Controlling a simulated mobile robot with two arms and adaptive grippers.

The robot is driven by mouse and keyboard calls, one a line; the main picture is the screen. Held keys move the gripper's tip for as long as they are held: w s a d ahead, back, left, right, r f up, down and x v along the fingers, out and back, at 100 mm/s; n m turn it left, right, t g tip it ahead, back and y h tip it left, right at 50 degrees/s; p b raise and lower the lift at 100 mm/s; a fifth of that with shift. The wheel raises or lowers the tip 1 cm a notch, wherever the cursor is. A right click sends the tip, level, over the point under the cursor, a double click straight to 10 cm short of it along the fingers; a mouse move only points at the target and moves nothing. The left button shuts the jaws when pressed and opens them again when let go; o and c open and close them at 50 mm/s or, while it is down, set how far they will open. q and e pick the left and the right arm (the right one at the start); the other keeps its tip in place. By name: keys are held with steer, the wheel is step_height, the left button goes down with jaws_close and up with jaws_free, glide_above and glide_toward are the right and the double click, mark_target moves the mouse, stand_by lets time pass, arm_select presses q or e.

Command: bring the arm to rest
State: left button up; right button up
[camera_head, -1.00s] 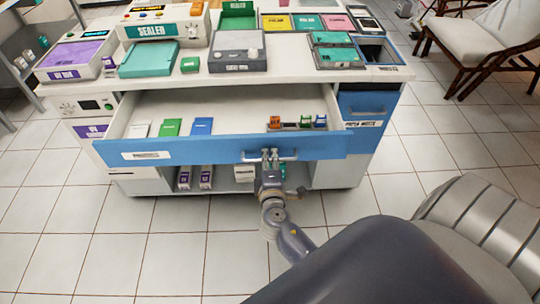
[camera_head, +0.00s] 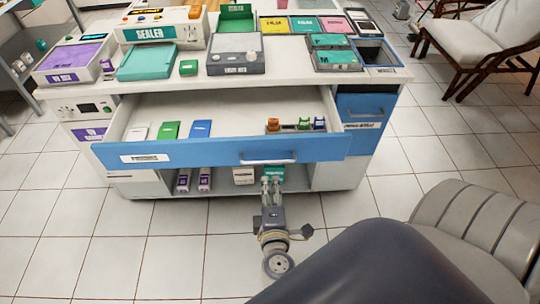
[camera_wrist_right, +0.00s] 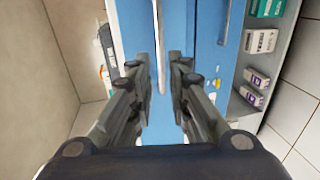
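My right gripper (camera_head: 271,184) is in front of the cabinet, just below and apart from the handle (camera_head: 268,158) of the open drawer (camera_head: 215,152). In the right wrist view my right gripper (camera_wrist_right: 165,75) has its two fingers spread with a gap between them, and nothing is held. The drawer's blue front (camera_wrist_right: 205,45) and handle (camera_wrist_right: 157,40) show beyond the fingers. My left gripper is not in view.
The open drawer holds a blue card (camera_head: 201,129), a green card (camera_head: 170,130) and small coloured items (camera_head: 303,125). Small boxes (camera_head: 204,179) stand on the shelf below. A grey padded chair (camera_head: 465,225) is at right. Tiled floor (camera_head: 190,260) is clear at front left.

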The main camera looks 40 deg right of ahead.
steer(key=shift+s+a+r, duration=0.1)
steer(key=shift+s+a, duration=0.05)
steer(key=shift+s, duration=0.15)
stand_by(0.4)
steer(key=s+a+f+m+g+y, duration=0.15)
steer(key=s+f, duration=0.25)
steer(key=f, duration=0.6)
steer(key=s+a+f+g+y, duration=0.2)
steer(key=s+f+g+y, duration=0.1)
steer(key=f, duration=0.8)
steer(key=s+a+f+g+y, duration=0.2)
steer(key=s+f, duration=0.2)
steer(key=f, duration=0.6)
steer(key=s+d+f+m+g, duration=0.1)
steer(key=s+f+m+g, duration=0.2)
steer(key=s+f, duration=0.4)
steer(key=s+d+f+m+g+y, duration=0.1)
steer(key=s+f+m, duration=0.4)
steer(key=s, duration=0.9)
step_height(320, 180, down, 3)
steer(key=shift+s+d+g, duration=0.4)
steer(key=shift+d+g, duration=0.3)
steer(key=shift+g, duration=0.25)
